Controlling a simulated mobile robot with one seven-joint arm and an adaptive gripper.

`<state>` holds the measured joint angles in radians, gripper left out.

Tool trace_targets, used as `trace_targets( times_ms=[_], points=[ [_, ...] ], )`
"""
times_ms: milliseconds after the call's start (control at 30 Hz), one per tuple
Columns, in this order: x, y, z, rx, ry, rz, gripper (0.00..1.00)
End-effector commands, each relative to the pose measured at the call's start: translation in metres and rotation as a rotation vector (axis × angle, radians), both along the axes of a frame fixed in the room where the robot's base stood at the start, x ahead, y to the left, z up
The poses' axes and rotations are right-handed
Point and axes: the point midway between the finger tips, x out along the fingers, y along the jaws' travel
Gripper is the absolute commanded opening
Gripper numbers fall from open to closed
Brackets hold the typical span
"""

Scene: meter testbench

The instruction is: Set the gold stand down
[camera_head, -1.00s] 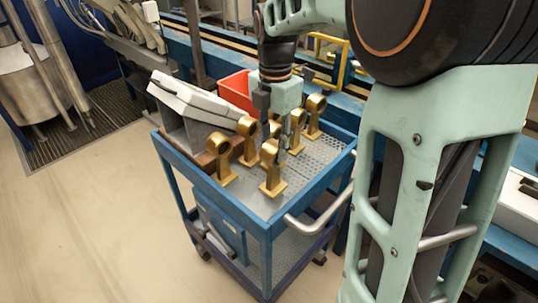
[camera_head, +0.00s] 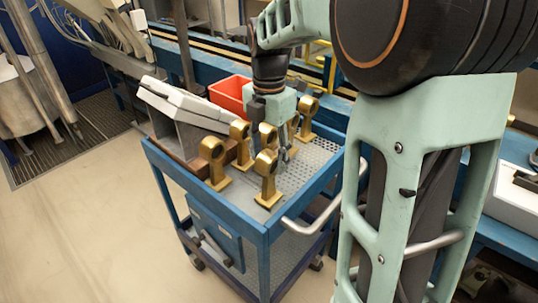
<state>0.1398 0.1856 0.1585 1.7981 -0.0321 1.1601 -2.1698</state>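Several gold stands with ring-shaped heads are on the perforated top of a blue cart (camera_head: 325,154). One stand (camera_head: 267,178) is at the front, one (camera_head: 213,165) at the left, one (camera_head: 240,146) behind it and one (camera_head: 306,118) at the back right. Another gold stand (camera_head: 268,137) is right at my gripper (camera_head: 276,142), partly hidden by the front stand. My gripper points down, with a grey finger just right of this stand. The other finger is not clear. I cannot tell whether the fingers grip the stand or whether its base touches the cart.
A red bin (camera_head: 230,93) and a grey-white sloped case (camera_head: 185,110) stand at the back and left of the cart top. The stands are close together around my gripper. The cart's front right strip is bare, beside a metal handle (camera_head: 312,222). A blue workbench runs behind.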

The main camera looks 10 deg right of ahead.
Motion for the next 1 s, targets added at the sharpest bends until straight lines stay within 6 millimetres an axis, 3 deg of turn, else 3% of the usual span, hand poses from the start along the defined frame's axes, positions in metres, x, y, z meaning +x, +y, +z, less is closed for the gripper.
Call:
trace_targets(
  times_ms=[267, 700, 1000],
  points=[
    [0.000, 0.000, 0.013, 0.000, -0.002, 0.000, 0.47],
    [0.001, 0.000, 0.101, 0.001, -0.003, 0.000, 0.47],
    [0.000, 0.000, 0.123, 0.001, -0.001, 0.001, 0.47]
  ],
)
